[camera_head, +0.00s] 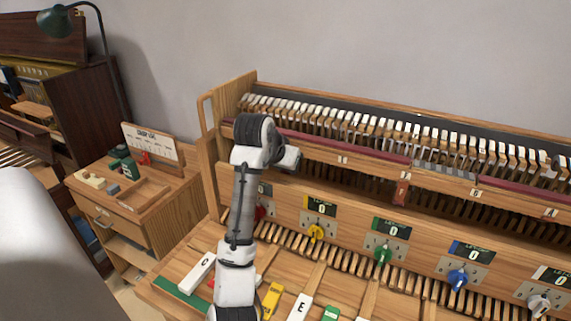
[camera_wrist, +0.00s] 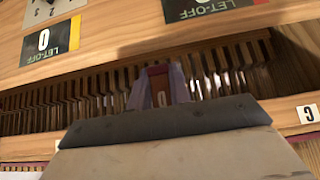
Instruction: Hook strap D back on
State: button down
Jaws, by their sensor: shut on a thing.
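My gripper (camera_wrist: 160,92) is shut on a small dark red strap piece with a pale letter, probably strap D (camera_wrist: 161,96). The letter is hard to read. The purple-grey fingers are on both sides of it, in front of a row of wooden slats (camera_wrist: 80,98). In the head view my gripper is hidden behind my own arm, by the left part of the piano action. The wooden rail (camera_head: 343,159) with small white labels runs there. Whether the strap touches any hook cannot be told.
Another red-brown strap (camera_head: 401,192) hangs from the rail farther right. Below are let-off panels with a yellow knob (camera_head: 317,232), green knob (camera_head: 383,254) and blue knob (camera_head: 457,278). Loose keys lie in front. A wooden side cabinet (camera_head: 165,205) stands at left.

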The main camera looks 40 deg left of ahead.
jog(key=c, duration=1.3)
grip_release()
jog(key=b+v, duration=0.2)
jog(key=v, duration=1.1)
jog(key=shift+s+d+r, duration=0.1)
jog(key=shift+s+r, duration=0.15)
jog(key=shift+r, duration=0.05)
